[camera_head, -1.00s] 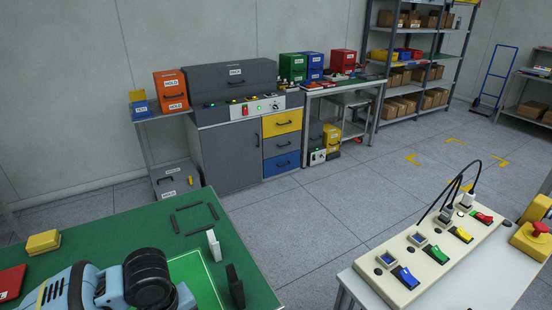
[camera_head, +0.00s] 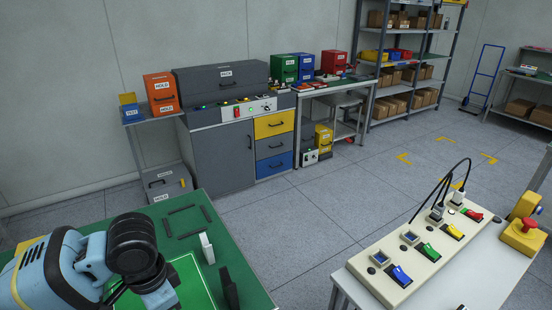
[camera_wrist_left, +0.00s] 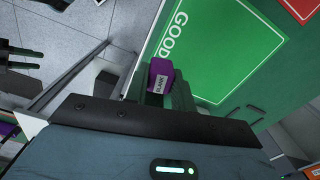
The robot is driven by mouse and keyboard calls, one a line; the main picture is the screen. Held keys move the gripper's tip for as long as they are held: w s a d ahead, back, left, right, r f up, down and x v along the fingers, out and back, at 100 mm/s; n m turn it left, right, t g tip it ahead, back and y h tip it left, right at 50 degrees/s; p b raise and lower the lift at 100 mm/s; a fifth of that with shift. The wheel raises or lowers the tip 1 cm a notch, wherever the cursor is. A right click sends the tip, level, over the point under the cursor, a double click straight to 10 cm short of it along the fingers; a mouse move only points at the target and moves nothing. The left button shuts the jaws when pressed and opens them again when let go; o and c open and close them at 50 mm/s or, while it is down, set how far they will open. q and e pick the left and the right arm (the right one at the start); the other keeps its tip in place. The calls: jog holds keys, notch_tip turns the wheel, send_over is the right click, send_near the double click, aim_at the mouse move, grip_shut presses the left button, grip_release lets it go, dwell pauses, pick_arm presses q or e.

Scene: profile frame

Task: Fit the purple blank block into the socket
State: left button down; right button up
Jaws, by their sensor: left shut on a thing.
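The purple block (camera_wrist_left: 161,74), with a white label reading BLANK, sits between the fingers of my left gripper (camera_wrist_left: 157,88) in the left wrist view. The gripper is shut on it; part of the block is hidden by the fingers. In that view it appears beside the green GOOD panel (camera_wrist_left: 225,50). In the head view my left arm is at the lower left, and its fingers and the block are hidden. Several dark bars (camera_head: 182,209) lie in an open frame shape on the green table (camera_head: 235,255). I cannot make out the socket.
A white table at right holds a switch panel (camera_head: 420,257) with cables and a red-topped button (camera_head: 527,228). Open floor lies between the tables.

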pick_arm(q)
jog(key=n, duration=0.1)
jog(key=r+n, duration=0.1)
jog(key=n, duration=0.1)
jog(key=r+n, duration=0.1)
jog(key=shift+w+n, duration=0.15)
jog(key=shift+n, duration=0.25)
jog(key=n, duration=0.2)
jog(key=r+n, duration=0.1)
jog(key=shift+w+r+n, duration=0.1)
jog(key=shift+r+n, duration=0.1)
jog(key=shift+n, duration=0.5)
